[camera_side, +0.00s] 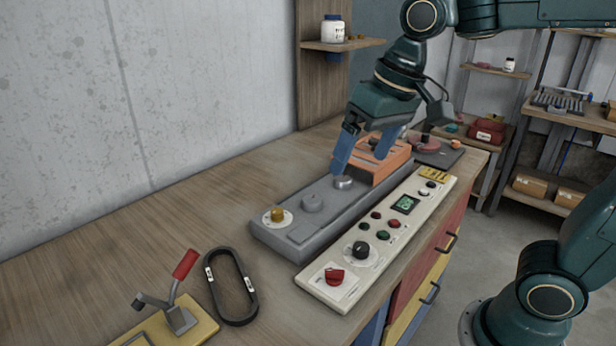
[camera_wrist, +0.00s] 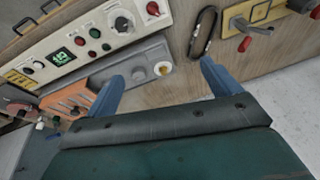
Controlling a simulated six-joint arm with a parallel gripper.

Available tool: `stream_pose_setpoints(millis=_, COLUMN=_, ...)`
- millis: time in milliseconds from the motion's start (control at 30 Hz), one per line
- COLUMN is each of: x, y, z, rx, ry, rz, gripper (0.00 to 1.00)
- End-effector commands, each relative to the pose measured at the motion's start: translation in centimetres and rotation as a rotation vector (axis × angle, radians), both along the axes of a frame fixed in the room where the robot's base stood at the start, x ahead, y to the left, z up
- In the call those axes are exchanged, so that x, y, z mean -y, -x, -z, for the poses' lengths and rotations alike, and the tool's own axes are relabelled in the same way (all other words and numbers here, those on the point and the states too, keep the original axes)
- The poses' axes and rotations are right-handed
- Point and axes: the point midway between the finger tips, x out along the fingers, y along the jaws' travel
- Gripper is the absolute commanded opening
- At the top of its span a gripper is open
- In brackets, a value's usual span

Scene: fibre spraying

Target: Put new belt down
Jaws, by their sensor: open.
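A black oval belt (camera_side: 230,286) with light marks lies flat on the wooden bench in the side view, left of the grey machine base. It also shows at the top of the wrist view (camera_wrist: 204,33). My gripper (camera_side: 362,158) has blue fingers and is open, with nothing seen between them. It is above the far part of the grey machine base (camera_side: 318,205), near a silver round part (camera_side: 344,182) and the orange block (camera_side: 384,160). In the wrist view the open fingers (camera_wrist: 160,85) are spread wide, apart from the belt.
A cream control panel (camera_side: 380,236) with knobs, buttons and a green display runs along the bench's front edge. A yellow-based clamp with a red handle (camera_side: 185,264) stands left of the belt. A yellow knob (camera_side: 277,215) rises from the base's near end. Bare bench lies at the left.

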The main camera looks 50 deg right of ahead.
Motion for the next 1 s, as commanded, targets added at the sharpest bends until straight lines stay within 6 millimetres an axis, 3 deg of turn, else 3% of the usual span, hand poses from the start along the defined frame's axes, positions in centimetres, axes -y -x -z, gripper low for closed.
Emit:
stream_pose_setpoints(millis=300, x=3.0, y=6.9, z=1.3, rx=0.124, ry=0.065, rz=-0.053, gripper=0.89)
stream_pose_setpoints(millis=500, x=4.3, y=10.1, z=2.9, rx=0.181, ry=0.111, rz=-0.081, gripper=0.89)
stream_pose_setpoints(millis=700, x=4.9, y=11.4, z=3.8, rx=0.207, ry=0.135, rz=-0.095, gripper=0.89)
stream_pose_setpoints(millis=1000, x=5.0, y=11.6, z=3.9, rx=0.208, ry=0.139, rz=-0.098, gripper=0.89)
